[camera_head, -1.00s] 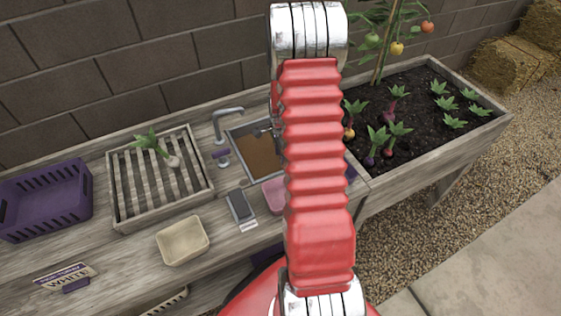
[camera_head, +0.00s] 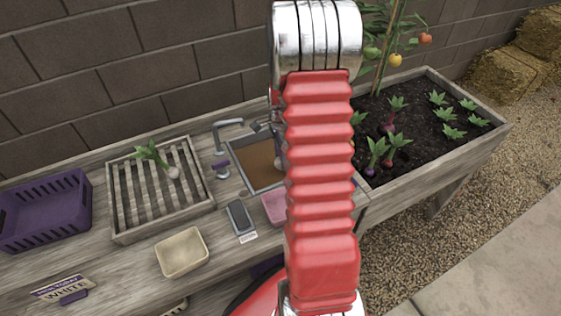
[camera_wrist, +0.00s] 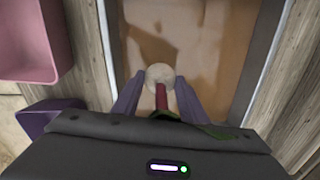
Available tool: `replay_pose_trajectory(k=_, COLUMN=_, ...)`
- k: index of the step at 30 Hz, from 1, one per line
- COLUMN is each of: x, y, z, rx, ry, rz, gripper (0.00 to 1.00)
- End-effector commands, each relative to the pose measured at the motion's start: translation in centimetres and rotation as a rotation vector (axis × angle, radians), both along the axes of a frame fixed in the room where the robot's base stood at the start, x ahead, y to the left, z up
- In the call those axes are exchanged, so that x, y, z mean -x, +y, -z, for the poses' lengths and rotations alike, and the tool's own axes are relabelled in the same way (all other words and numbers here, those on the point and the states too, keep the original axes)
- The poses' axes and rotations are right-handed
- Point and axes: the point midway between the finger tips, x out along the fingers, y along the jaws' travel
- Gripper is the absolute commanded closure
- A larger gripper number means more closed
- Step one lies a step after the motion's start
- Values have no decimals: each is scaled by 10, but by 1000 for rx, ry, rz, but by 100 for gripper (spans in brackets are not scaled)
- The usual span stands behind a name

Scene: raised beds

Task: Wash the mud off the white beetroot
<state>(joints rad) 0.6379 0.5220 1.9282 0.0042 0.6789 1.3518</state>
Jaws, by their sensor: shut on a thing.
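My gripper (camera_wrist: 159,82) is shut on a pale, whitish round root (camera_wrist: 159,71) with a reddish stem and dark green leaves, seen in the wrist view. The root is over the basin of brown water (camera_wrist: 190,35); I cannot tell whether it touches the water or how much mud is on it. The basin shows in the head view (camera_head: 257,162), partly hidden by my arm. Another white root with green leaves (camera_head: 173,172) lies on the slatted rack (camera_head: 115,207).
A tap (camera_head: 228,124) stands behind the basin. A purple crate (camera_head: 45,212), a cream tray (camera_head: 181,254), a grey brush-like block (camera_head: 240,218), a pink tub (camera_head: 274,207) and a "WHITE" sign (camera_head: 62,290) are on the bench. A planted soil bed (camera_head: 432,165) is at right.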

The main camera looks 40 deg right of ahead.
Motion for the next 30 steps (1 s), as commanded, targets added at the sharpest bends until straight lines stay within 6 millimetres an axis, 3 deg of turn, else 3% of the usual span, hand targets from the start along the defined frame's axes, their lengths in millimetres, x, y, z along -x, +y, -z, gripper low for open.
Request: replay_pose_trajectory(k=30, x=-1, y=0, z=-72, rx=1, ry=-2, rz=0, gripper=84)
